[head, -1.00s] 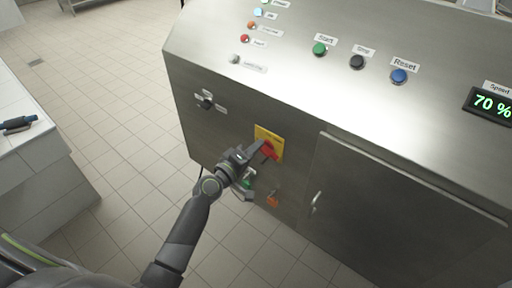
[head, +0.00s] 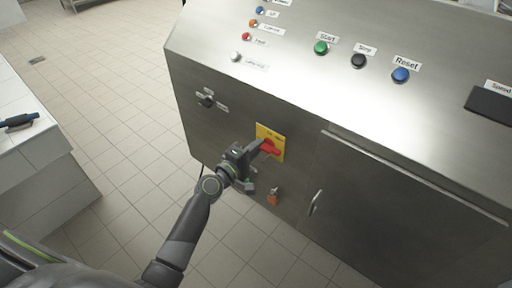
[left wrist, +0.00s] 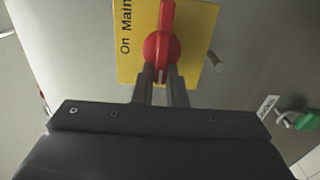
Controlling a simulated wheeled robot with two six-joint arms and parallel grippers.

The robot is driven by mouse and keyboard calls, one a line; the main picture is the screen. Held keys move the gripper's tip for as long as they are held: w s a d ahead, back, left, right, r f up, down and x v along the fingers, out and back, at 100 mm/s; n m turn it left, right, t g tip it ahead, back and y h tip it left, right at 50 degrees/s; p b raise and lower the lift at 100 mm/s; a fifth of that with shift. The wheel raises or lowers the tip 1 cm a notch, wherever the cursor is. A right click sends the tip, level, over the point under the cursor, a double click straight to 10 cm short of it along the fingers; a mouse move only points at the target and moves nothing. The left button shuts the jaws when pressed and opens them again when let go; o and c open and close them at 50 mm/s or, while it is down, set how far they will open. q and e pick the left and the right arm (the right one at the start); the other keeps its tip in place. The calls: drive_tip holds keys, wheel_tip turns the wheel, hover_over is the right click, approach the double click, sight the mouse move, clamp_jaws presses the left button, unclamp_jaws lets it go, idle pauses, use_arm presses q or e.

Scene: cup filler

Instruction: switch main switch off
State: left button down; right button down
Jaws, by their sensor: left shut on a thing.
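The main switch is a red rotary handle (head: 270,147) on a yellow plate (head: 264,131) on the front of the steel cabinet. In the left wrist view, the red handle (left wrist: 162,45) stands lengthwise in the picture on its yellow plate (left wrist: 128,45), where "On" and "Main" can be read. My left gripper (head: 258,146) reaches it from the left. In the left wrist view its fingertips (left wrist: 161,75) are shut on the lower end of the handle. The speed display (head: 491,104) is dark. My right gripper is not in view.
An orange padlock (head: 273,198) hangs below the switch. A green-topped part (left wrist: 299,119) sits to the right in the wrist view. A black selector knob (head: 207,101) is at upper left. A cabinet door with a handle (head: 315,202) is to the right. Tiled floor lies left.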

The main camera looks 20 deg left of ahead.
use_arm(q)
drive_tip(key=shift+f, duration=0.1)
drive_tip(key=c, duration=1.5)
unclamp_jaws()
drive_tip(key=shift+o, duration=0.2)
drive_tip(key=shift+s, duration=0.1)
drive_tip(key=b+v, duration=0.3)
drive_tip(key=v, duration=1.4)
drive_tip(key=shift+s, duration=0.15)
drive_tip(key=shift+a, duration=0.1)
